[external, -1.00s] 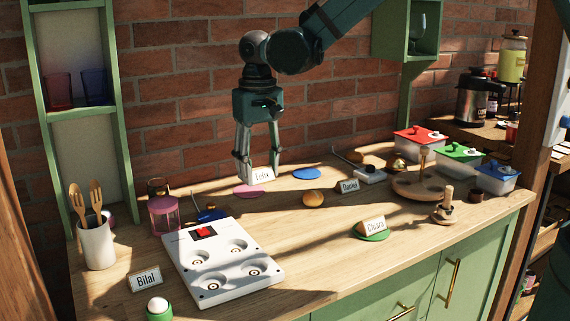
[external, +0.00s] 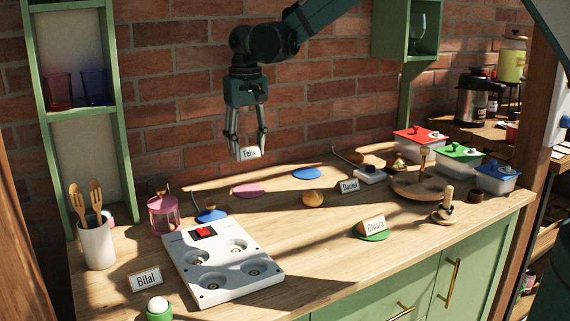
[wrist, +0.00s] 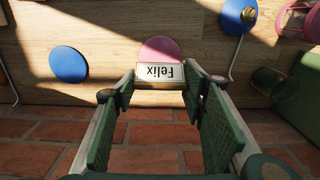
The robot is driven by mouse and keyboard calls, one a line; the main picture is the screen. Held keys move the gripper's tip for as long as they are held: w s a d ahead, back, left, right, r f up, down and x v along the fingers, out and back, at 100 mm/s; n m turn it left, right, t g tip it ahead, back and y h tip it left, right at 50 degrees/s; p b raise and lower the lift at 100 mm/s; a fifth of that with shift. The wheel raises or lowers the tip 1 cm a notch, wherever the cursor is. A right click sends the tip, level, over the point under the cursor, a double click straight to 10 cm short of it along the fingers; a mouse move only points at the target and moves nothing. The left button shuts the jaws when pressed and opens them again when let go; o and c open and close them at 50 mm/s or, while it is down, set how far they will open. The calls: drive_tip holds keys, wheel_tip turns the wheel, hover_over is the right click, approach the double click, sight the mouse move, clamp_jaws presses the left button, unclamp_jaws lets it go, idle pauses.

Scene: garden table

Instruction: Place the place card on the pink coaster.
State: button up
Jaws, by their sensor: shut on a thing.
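My gripper (external: 248,154) is shut on the place card (external: 249,153), a white card marked Felix, and holds it in the air above the table's back part. In the wrist view the Felix card (wrist: 160,73) sits between my fingertips with its lettering upside down. The pink coaster (external: 248,191) is a flat round disc lying on the table below and apart from the card. In the wrist view the pink coaster (wrist: 160,49) shows just beyond the card, which hides part of it.
A blue coaster (external: 306,174) lies to the right of the pink one. A blue-based object (external: 211,214) and a pink lantern (external: 164,214) stand to the left. The brick wall (external: 180,150) rises close behind.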

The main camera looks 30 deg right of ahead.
hover_over(249, 190)
drive_tip(key=shift+w+f, duration=0.1)
drive_tip(key=shift+f, duration=3.05)
drive_tip(key=shift+f, duration=1.85)
drive_tip(key=shift+f, duration=0.15)
drive_tip(key=o, duration=0.4)
drive_tip(key=shift+b, duration=0.3)
drive_tip(key=o, duration=0.4)
